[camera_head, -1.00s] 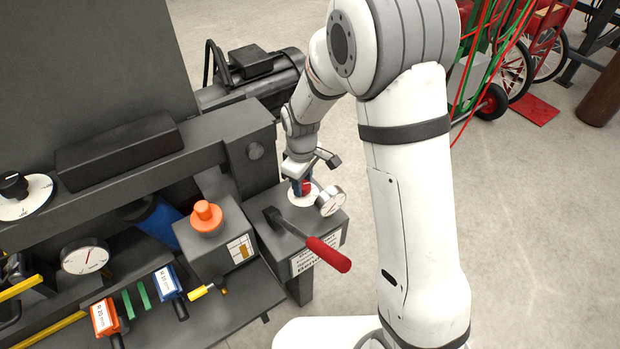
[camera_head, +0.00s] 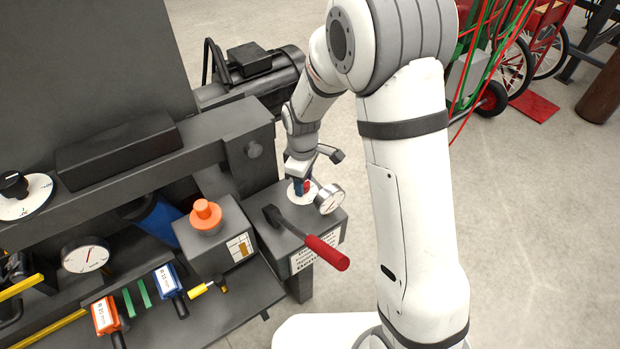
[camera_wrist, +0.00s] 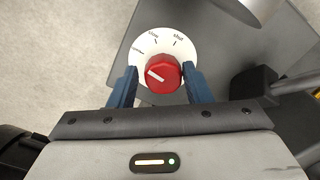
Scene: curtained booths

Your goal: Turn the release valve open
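The release valve is a red round knob (camera_wrist: 164,74) on a white dial plate (camera_wrist: 186,47). The wrist view shows a mark reading "shut" at upper right, one that seems to read "slow" at top, and a blurred one at left. The knob's white pointer line points left and slightly up, toward the blurred mark. My gripper (camera_wrist: 162,72) has its blue fingers on either side of the knob, with a visible gap at the left finger. In the head view my gripper (camera_head: 300,186) is low over the dial, partly hiding the knob.
A pressure gauge (camera_head: 328,199) stands close beside the dial. A red-handled lever (camera_head: 322,250) projects from the same block. An orange button (camera_head: 206,216) sits on the box to the left. A dark beam (camera_head: 215,141) runs behind. The floor to the right is open.

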